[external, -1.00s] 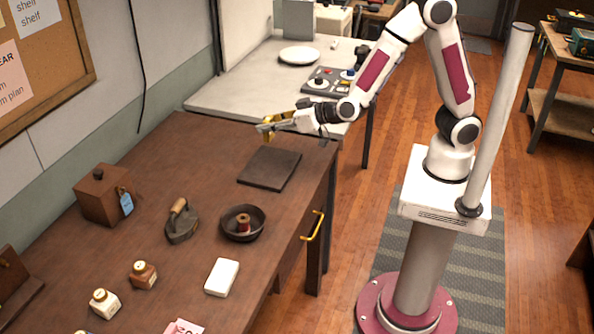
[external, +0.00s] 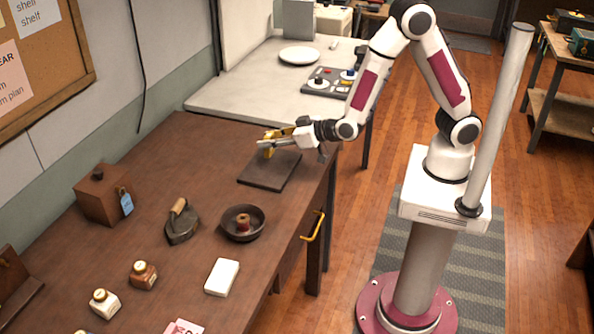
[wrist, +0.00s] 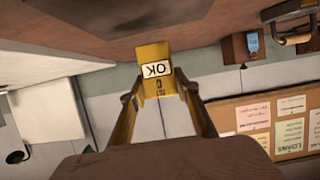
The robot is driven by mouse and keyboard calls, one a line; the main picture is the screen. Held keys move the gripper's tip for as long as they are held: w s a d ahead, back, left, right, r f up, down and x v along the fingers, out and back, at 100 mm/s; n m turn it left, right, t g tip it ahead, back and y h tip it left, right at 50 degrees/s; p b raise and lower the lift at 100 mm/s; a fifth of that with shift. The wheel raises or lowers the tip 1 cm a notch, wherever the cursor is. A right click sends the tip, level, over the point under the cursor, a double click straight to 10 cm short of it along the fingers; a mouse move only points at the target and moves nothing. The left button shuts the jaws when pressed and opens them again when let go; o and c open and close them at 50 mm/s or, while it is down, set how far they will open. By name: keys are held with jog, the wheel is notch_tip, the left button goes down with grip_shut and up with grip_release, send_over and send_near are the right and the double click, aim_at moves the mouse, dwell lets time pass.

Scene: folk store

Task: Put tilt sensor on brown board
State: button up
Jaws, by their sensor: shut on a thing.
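The tilt sensor (wrist: 154,60) is a yellow block with a white "OK" label, held between the fingertips in the wrist view. In the external view the yellow sensor (external: 268,146) shows at the end of my gripper (external: 276,142). My gripper also shows in the wrist view (wrist: 160,95), shut on the sensor. The brown board (external: 262,174) is a flat dark square on the brown table. The gripper and sensor are over the board's far edge, low above it. I cannot tell whether the sensor touches the board.
A dark bowl (external: 259,228) with a red spool (external: 243,222), an iron (external: 182,222) and a wooden box (external: 104,195) stand on the brown table (external: 215,150). A white block (external: 222,277) and small bottles are nearer. Clear table lies left of the board.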

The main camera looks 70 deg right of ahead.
aim_at(272, 149)
jog(key=shift+f, duration=2.05)
jog(key=shift+f, duration=0.15)
jog(key=o, duration=1.1)
jog(key=shift+r, duration=0.2)
jog(key=shift+v, duration=3.7)
jog(key=shift+r, duration=0.1)
